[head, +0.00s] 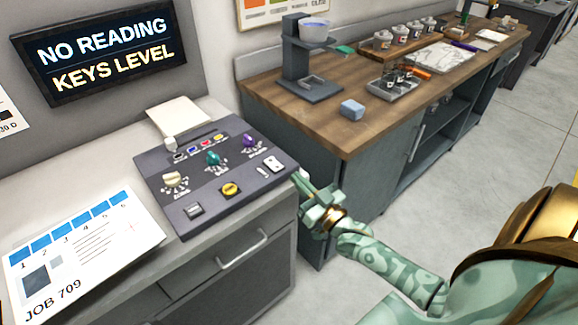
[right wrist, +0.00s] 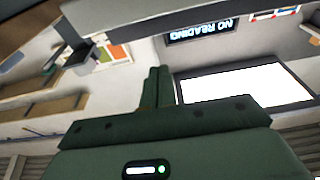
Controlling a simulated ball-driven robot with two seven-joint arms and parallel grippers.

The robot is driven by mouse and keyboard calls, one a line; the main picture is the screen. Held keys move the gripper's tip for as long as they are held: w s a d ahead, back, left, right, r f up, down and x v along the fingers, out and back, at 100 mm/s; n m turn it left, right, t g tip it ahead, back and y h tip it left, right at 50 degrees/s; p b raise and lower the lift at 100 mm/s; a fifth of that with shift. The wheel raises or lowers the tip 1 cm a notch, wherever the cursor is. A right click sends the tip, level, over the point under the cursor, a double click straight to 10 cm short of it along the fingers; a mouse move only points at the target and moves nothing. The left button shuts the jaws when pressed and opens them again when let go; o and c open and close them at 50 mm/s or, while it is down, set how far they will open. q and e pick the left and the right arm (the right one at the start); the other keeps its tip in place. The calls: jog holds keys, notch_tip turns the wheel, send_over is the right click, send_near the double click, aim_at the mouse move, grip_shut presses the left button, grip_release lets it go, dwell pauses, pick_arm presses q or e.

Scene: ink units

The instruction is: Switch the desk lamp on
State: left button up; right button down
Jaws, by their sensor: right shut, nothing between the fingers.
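No desk lamp can be made out for certain in either view. A dark control console (head: 215,205) lies on the grey desk, with a cream knob, a teal knob, a purple knob, a yellow button and small switches. A white rocker-like switch (head: 273,164) sits near its right corner. My right gripper (head: 304,188) is just off the console's right edge; contact cannot be told. Its fingers also show in the right wrist view (right wrist: 157,86), shut together with nothing between them. My left gripper is not in view.
A wall display (head: 100,50) reads NO READING, KEYS LEVEL. A job sheet (head: 85,250) lies on the desk at left. Grey floor is clear at right.

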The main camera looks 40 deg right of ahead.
jog(key=v, duration=0.3)
jog(key=shift+f, duration=0.3)
jog(key=s+f+n+g+h, duration=0.1)
jog(key=s+f+g, duration=0.35)
jog(key=f, duration=0.55)
jog(key=s+f+g, duration=0.3)
jog(key=s+f, duration=0.3)
jog(key=f, duration=0.5)
jog(key=s+f+n+g+h, duration=0.1)
jog(key=s+f+g, duration=0.4)
jog(key=f, duration=0.5)
jog(key=s+a+f+g, duration=0.2)
jog(key=s+a+f, duration=0.1)
jog(key=s, duration=0.6)
jog(key=s+a+f+g, duration=0.3)
jog(key=s+f, duration=0.1)
jog(key=s, duration=0.5)
jog(key=s+a+f+n+g, duration=0.1)
jog(key=s+a+f+g, duration=0.1)
jog(key=s, duration=0.7)
notch_tip(320, 180, down, 2)
jog(key=shift+s+a+f+y, duration=0.15)
jog(key=shift+s+a+y, duration=0.15)
jog(key=shift+a, duration=0.3)
